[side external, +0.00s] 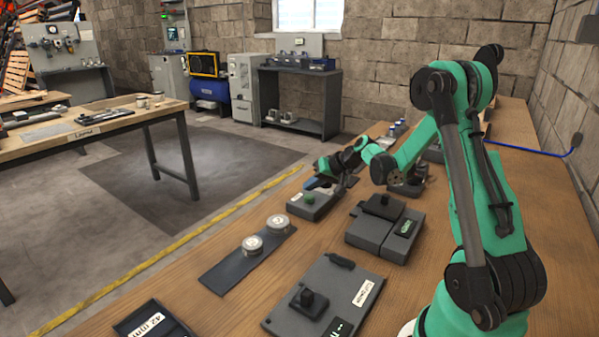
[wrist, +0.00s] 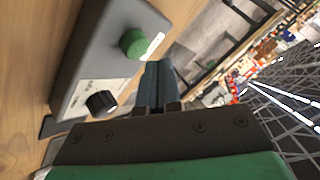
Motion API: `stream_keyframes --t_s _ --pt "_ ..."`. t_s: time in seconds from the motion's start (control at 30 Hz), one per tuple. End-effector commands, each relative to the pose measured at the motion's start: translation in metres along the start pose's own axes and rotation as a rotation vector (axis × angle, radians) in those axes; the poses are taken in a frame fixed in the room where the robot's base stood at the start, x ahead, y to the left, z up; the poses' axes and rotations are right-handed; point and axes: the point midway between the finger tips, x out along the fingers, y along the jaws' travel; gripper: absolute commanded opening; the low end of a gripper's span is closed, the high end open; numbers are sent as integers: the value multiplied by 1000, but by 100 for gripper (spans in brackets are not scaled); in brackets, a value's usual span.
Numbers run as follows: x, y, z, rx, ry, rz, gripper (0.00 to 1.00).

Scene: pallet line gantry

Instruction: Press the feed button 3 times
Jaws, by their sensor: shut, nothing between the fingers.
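A grey control box (side external: 322,208) stands on the wooden bench with a green button (side external: 309,197) on top. In the wrist view the box (wrist: 105,50) shows the green button (wrist: 133,43), a black knob (wrist: 101,103) and pale labels too blurred to read. I cannot read which control is marked feed. My gripper (side external: 311,184) is shut and empty, close to the box near the green button. In the wrist view its fingers (wrist: 156,82) are together, to the lower right of the button. The tips look apart from the button; the exact height gap cannot be told.
A dark plate (side external: 232,266) with two round pale-topped pieces (side external: 265,234) lies in front of the box. Dark grey fixtures (side external: 384,226) and a grey plate with a black knob (side external: 325,300) stand nearer. Bare bench lies between them.

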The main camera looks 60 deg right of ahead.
Motion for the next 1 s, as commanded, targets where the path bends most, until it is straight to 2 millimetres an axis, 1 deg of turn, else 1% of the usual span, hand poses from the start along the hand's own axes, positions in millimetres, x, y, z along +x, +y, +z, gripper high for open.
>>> stream_keyframes --t_s 0.27,0.7,1.0 --pt "-3 -2 -3 0 0 0 0" --pt "-32 -23 -23 0 0 0 0" --pt "-35 -25 -25 0 0 0 0"
